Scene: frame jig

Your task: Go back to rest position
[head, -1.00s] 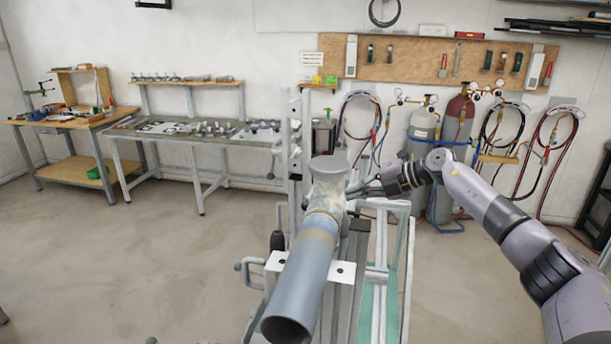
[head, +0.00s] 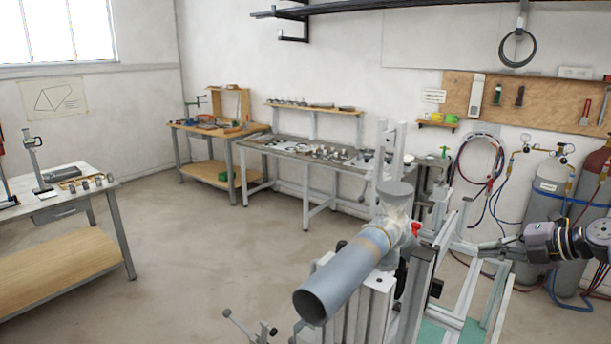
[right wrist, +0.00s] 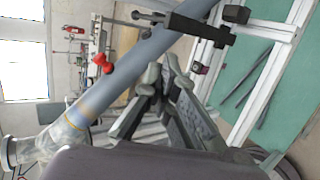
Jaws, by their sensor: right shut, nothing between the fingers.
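My right gripper (head: 488,247) reaches in from the right edge in the head view, shut and empty. Its fingers also show in the right wrist view (right wrist: 150,92). It is to the right of the grey-blue pipe assembly (head: 345,273), apart from it as far as I can see. The pipe lies on the frame jig (head: 372,310), with its open end toward me and a flanged branch at its far end. In the right wrist view the pipe (right wrist: 130,75) runs diagonally past the fingers. My left gripper is not in view.
A red clamp handle (head: 416,229) shows beside the pipe joint. Gas cylinders (head: 550,190) and hoses stand behind my right arm. Workbenches stand at the back (head: 310,150) and the left (head: 85,190). The floor (head: 190,260) between them is clear.

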